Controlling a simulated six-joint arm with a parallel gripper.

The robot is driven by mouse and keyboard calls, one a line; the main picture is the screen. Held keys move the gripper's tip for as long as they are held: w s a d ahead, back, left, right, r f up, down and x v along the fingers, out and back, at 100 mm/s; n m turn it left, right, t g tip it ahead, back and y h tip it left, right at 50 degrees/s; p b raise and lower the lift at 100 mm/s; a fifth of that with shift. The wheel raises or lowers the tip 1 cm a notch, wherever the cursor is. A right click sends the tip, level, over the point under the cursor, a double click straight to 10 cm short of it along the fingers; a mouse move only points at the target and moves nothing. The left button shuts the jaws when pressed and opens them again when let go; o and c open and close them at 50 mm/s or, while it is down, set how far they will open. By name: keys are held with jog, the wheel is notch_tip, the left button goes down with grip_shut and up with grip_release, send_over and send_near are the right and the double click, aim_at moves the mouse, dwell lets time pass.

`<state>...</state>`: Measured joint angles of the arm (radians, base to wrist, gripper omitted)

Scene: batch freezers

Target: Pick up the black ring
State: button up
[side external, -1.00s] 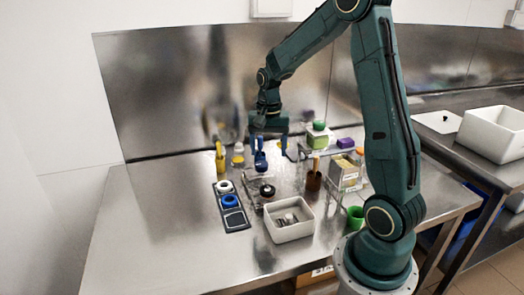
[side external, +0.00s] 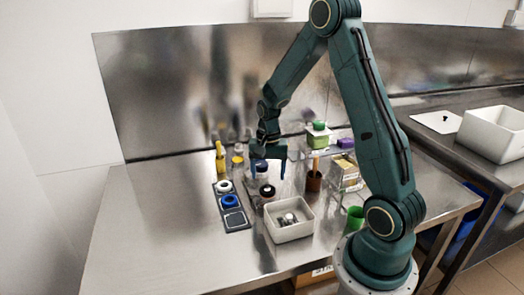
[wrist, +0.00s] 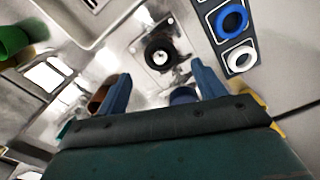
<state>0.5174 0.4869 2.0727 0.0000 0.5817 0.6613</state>
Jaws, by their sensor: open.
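The black ring (side external: 267,190) sits around a light peg on a small clear stand on the steel table. In the wrist view the black ring (wrist: 159,52) lies ahead of the fingertips, roughly centred between them, with the pale peg top showing in its hole. My gripper (side external: 268,176) is open and empty, with its blue fingers pointing down just above and behind the ring. In the wrist view both blue fingers of my gripper (wrist: 160,75) are spread apart and not touching the ring.
A dark tray (side external: 236,219) with a white ring (side external: 224,186) and a blue ring (side external: 230,201) is left of the stand. A white bin (side external: 290,235) holding small items is in front. A green cup (side external: 355,217) and a brown cup (side external: 313,181) stand to the right.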

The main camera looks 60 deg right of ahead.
aim_at(268, 187)
jog(key=shift+f, duration=0.15)
jog(key=shift+w+d+f, duration=0.1)
jog(key=shift+d+f, duration=0.05)
jog(key=shift+f, duration=2.35)
jog(key=shift+c, duration=0.2)
jog(key=c, duration=1)
